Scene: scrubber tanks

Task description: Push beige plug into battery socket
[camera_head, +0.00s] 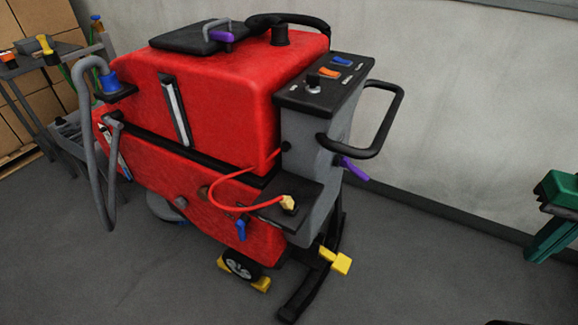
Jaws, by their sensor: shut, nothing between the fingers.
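The beige plug (288,203) is a small yellowish block at the end of a red cable (225,182). It is on or just above the black shelf (305,198) at the lower rear of the red scrubber machine (205,105). The cable loops out to the left from the machine body and back to the plug. I cannot make out the battery socket's opening, nor whether the plug is seated in it or only resting there. My gripper is not recognisable in this view.
A purple lever (354,170), blue valve (241,228) and yellow pedal (341,263) stick out nearby. A green object (556,215) stands right. Floor between is clear. A dark shape (505,322) shows at the bottom edge.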

